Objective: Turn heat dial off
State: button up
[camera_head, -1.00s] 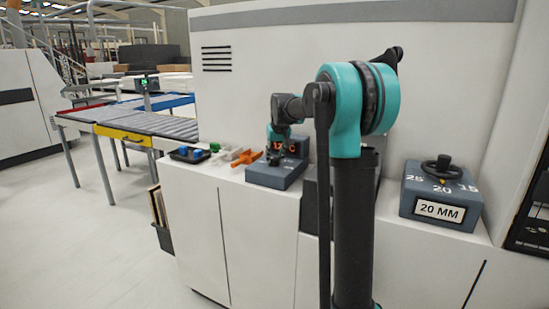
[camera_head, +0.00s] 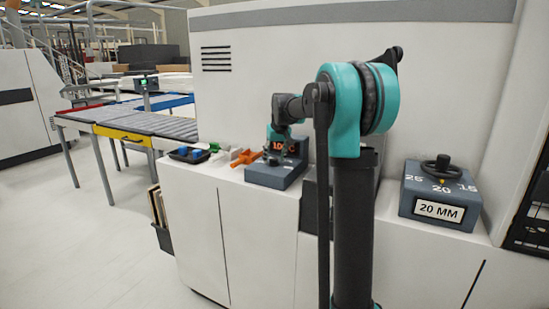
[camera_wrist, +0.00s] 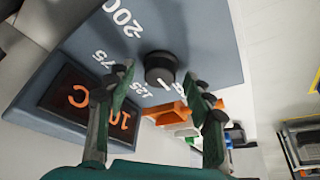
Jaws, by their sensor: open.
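The heat dial is a round black knob (camera_wrist: 160,68) on a grey-blue control box (camera_head: 262,176). In the head view my wrist and gripper partly cover the box, and the knob is hard to make out.
An orange part (camera_head: 246,158) and a dark tray of small blue pieces (camera_head: 190,154) lie left of the control box. A second box (camera_head: 440,193) labelled 20 MM, with a black knob, stands to the right. The white machine wall is close behind.

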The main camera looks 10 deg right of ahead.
jog(key=v, duration=1.2)
